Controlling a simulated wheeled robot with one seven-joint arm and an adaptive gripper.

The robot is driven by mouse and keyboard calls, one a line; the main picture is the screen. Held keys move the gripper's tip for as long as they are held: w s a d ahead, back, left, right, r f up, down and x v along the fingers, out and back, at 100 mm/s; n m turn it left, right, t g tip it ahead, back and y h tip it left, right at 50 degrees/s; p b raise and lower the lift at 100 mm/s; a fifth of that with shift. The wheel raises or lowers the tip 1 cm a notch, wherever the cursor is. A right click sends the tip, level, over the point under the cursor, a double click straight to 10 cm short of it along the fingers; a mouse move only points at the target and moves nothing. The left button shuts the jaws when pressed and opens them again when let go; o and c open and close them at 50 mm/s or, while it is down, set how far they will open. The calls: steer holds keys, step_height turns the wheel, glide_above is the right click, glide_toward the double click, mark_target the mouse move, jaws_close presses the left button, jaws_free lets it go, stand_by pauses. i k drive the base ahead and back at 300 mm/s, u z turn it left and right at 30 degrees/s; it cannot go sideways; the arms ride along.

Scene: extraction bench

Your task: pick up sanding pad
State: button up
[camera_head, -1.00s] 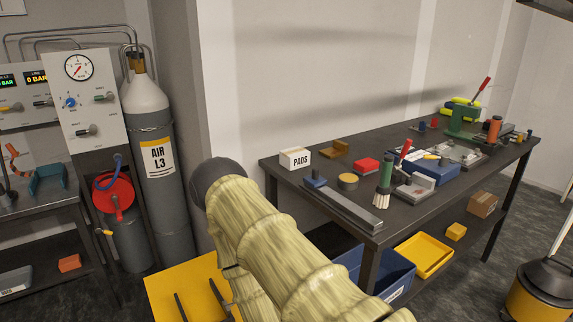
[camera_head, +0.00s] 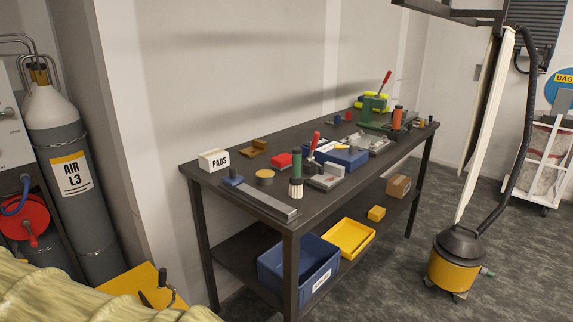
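I cannot tell for sure which thing is the sanding pad. A white box marked PADS (camera_head: 214,160) stands at the near left end of the dark workbench (camera_head: 325,195). To its right on the bench top lie a low round tan disc with a dark side (camera_head: 265,177) and a red block (camera_head: 282,161). A brown angled piece (camera_head: 256,147) lies behind them. My gripper is not in view. Only part of my arm, in a pale yellow cover, shows at the bottom left, well apart from the bench.
A long metal bar (camera_head: 262,201), a green-handled brush (camera_head: 296,172) and a blue box (camera_head: 342,158) crowd the bench. Blue (camera_head: 300,268) and yellow (camera_head: 347,238) bins sit below. A gas cylinder (camera_head: 70,180) stands left, a vacuum (camera_head: 456,262) right. Floor between bench and vacuum is clear.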

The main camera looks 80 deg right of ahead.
mark_target(281, 162)
steer(key=k, duration=0.85)
steer(key=z, duration=1.65)
